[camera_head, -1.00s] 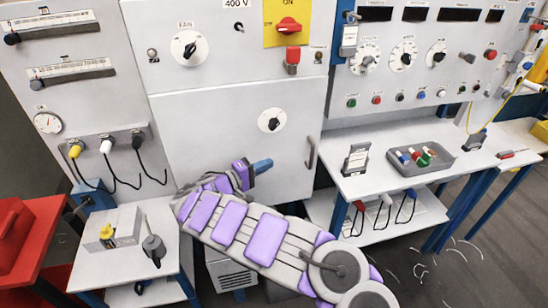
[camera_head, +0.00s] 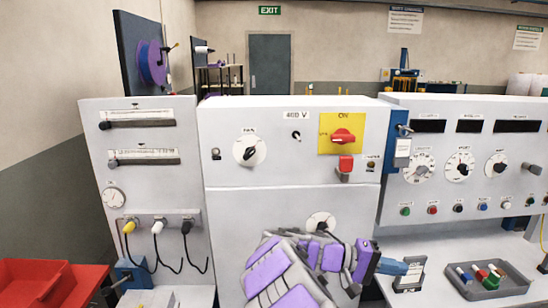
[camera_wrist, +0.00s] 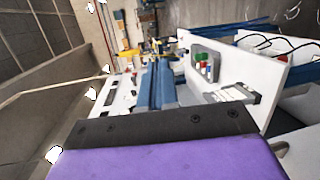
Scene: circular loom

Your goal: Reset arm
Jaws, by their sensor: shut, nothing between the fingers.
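My arm, purple and grey, shows at the bottom middle of the head view, folded in front of the white cabinet (camera_head: 225,215). My gripper (camera_head: 397,267) points to the right, with its blue fingers shut and empty. In the wrist view the blue fingers (camera_wrist: 156,84) lie together, pointing away toward the right-hand bench. In the head view the fingertips overlap the grey holder (camera_head: 411,275) in the picture; whether they touch cannot be told.
A grey tray (camera_head: 488,283) with small coloured parts lies on the right bench and also shows in the wrist view (camera_wrist: 206,54). The cabinet carries a red switch (camera_head: 342,136) on a yellow plate. Red bins (camera_head: 45,281) stand at the lower left. Cables hang from the left panel.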

